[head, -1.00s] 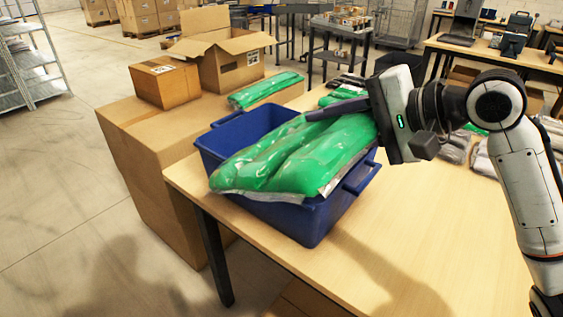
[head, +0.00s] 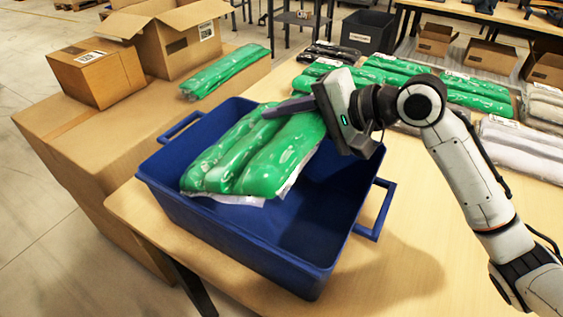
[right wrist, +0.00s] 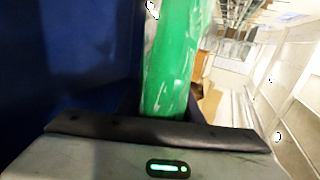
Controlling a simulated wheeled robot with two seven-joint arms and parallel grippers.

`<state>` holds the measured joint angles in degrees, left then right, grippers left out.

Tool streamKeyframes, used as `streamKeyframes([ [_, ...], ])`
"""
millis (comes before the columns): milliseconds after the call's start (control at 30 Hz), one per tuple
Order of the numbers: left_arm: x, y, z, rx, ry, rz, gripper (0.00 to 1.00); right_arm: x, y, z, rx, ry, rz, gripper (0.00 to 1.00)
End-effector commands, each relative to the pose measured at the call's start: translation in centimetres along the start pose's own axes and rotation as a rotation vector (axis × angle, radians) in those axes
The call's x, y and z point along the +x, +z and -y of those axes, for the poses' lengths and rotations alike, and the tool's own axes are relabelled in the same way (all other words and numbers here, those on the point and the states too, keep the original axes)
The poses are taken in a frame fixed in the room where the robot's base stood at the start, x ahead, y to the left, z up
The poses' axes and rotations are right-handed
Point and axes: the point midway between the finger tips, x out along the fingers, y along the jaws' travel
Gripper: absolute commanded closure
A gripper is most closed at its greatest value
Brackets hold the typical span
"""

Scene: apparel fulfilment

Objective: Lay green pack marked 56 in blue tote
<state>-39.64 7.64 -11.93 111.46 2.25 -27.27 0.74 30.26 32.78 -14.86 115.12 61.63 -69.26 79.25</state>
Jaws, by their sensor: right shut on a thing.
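The blue tote (head: 225,245) stands at the left end of the wooden table. My right gripper (head: 290,107) is shut on a green pack (head: 250,155) at its edge and holds it tilted over and partly inside the tote. The pack also shows in the right wrist view (right wrist: 170,65), with the blue tote wall (right wrist: 75,60) at its left. I cannot read a mark on the pack. The tote's visible floor at the right is bare; the part under the pack is hidden. My left gripper does not show.
Another green pack (head: 225,70) lies on the large cardboard box (head: 75,135) at the left, next to an open carton (head: 185,40) and a small closed box (head: 97,70). Several green, grey and dark packs lie at the back right of the table. The front right tabletop (head: 390,255) is clear.

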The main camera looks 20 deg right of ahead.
Motion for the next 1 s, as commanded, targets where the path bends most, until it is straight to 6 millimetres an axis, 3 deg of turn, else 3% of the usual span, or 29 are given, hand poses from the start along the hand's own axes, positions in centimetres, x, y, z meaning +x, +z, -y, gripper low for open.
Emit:
streamKeyframes([
  [100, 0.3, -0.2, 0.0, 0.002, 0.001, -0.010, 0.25, 1.3, 0.0, -2.4, 0.002, 0.000, 0.001, 0.99],
  [367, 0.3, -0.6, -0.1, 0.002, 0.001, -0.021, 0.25, 2.3, 0.0, -4.2, 0.000, -0.002, 0.000, 0.99],
  [600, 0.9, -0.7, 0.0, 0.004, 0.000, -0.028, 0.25, 3.8, 0.0, -7.1, 0.001, -0.001, 0.000, 0.99],
  [1000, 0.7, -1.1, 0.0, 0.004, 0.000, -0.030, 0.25, 4.0, 0.0, -7.4, 0.000, -0.002, 0.000, 0.99],
])
